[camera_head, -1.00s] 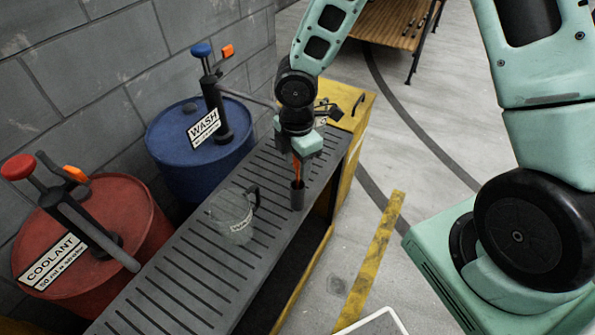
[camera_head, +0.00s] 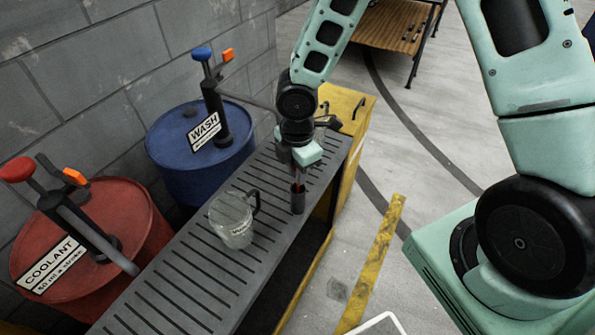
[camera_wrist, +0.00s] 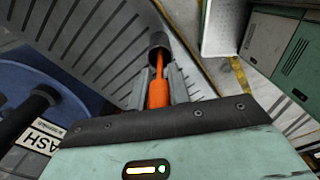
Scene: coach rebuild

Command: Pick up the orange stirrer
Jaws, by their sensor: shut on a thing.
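The orange stirrer (camera_wrist: 158,90) stands between the fingers of my gripper (camera_wrist: 157,88) in the wrist view, with its far end in a dark grey holder cup (camera_wrist: 158,42). My gripper is shut on the stirrer. In the head view my gripper (camera_head: 299,166) is right above the holder (camera_head: 298,200), which stands on the slatted grey bench top (camera_head: 190,275). The stirrer is mostly hidden by my gripper in the head view.
A clear jug (camera_head: 232,222) with a dark handle stands left of the holder. A blue WASH drum (camera_head: 185,170) and a red COOLANT drum (camera_head: 130,235), both with pumps, stand along the wall. The floor right of the bench is open.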

